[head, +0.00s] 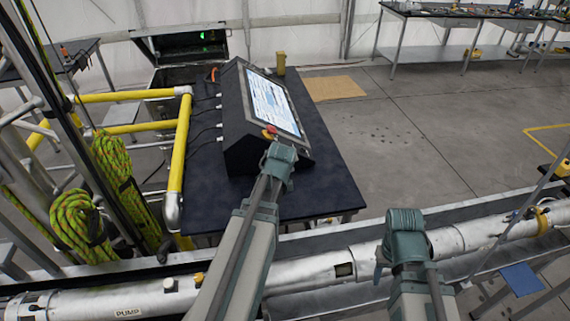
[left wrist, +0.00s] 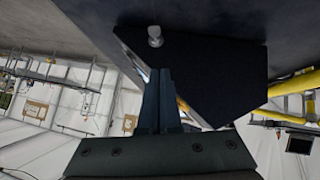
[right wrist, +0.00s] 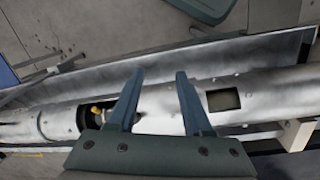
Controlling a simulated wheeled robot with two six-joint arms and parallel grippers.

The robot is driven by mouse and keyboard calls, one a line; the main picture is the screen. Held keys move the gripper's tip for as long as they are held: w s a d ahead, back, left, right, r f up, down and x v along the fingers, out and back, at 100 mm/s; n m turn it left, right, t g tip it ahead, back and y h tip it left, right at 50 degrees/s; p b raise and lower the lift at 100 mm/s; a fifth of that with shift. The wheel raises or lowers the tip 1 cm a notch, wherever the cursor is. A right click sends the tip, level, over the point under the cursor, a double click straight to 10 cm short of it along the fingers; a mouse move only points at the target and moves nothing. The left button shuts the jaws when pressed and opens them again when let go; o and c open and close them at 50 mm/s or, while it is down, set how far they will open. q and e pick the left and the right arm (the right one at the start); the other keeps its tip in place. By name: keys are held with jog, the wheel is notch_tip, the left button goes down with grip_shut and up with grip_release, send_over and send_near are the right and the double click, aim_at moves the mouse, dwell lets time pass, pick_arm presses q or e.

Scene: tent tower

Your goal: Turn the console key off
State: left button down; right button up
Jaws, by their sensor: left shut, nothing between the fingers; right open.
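The dark console (head: 240,135) with a lit screen (head: 270,102) stands on a black table. In the left wrist view the console's dark side panel (left wrist: 215,75) carries a pale round knob (left wrist: 155,38), perhaps the key; whether it is turned on or off cannot be told. My left gripper (left wrist: 157,72) is shut and empty, its tips just short of the knob in that picture; contact cannot be told. In the head view its wrist hides the console's near corner. My right gripper (right wrist: 160,74) is open and empty above the metal pipe (right wrist: 260,90).
A red button (head: 269,131) sits on the console's near edge. The black table (head: 320,165) is mostly clear to the right. Yellow railings (head: 179,145) and green ropes (head: 75,222) stand left. The long pipe (head: 310,270) crosses in front.

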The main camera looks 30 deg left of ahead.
pick_arm(q)
jog(key=b+x, duration=0.5)
jog(key=x, duration=0.4)
jog(key=shift+f+b, duration=0.1)
jog(key=shift+b, duration=0.25)
jog(key=shift+s+d+f+b, duration=0.1)
jog(key=shift+d+f+b, duration=0.1)
jog(key=shift+f+b, duration=0.35)
jog(key=shift+d+f+b, duration=0.15)
jog(key=shift+f+b, duration=0.4)
jog(key=shift+d+f+b, duration=0.15)
jog(key=shift+f+b, duration=0.3)
